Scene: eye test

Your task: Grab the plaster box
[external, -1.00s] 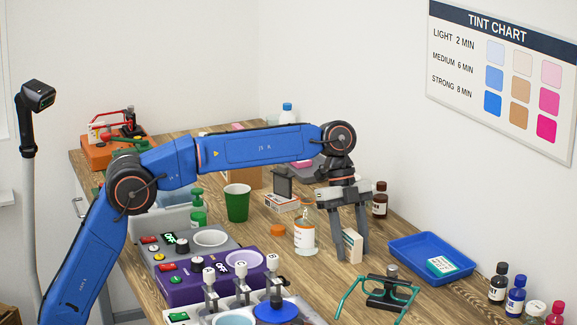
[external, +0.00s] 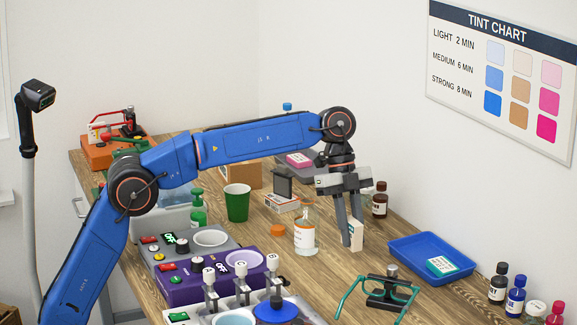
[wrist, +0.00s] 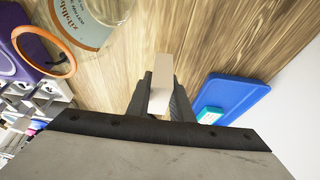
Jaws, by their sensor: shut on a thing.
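A small upright cream-white box (external: 357,236) is held between the fingers of my gripper (external: 351,240). Its print is too small to read, so I cannot confirm that it is the plaster box. In the wrist view the pale box (wrist: 162,70) sits between the two dark fingertips (wrist: 160,92), with the fingers closed against its sides. It appears slightly above the wooden table, left of the blue tray. The fingers hide part of it. Another box, teal and white (external: 441,266), lies in the tray.
The blue tray (external: 424,276) is to the right. A green cup (external: 237,204) is farther left.

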